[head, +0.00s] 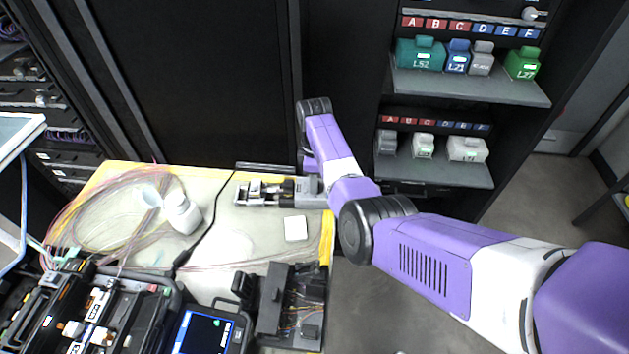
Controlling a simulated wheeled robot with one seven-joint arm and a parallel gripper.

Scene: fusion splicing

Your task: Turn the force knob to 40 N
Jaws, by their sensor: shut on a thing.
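A tester (270,193) with metal clamps and rails and a grey block lies at the right end of the bench. My arm reaches in from the lower right, bends at the black wrist joint, and comes down over the tester's right end. My gripper (309,172) is there, largely hidden behind my purple forearm. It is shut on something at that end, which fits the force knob. The knob itself, its scale and its reading are hidden or too small to read.
The bench mat (222,262) carries a white bottle (182,213), a small white box (295,228), coiled fibres, and a dark tool tray (293,305). A splicer with a lit screen (203,333) stands in front. Shelves (470,88) with labelled boxes stand at the back right.

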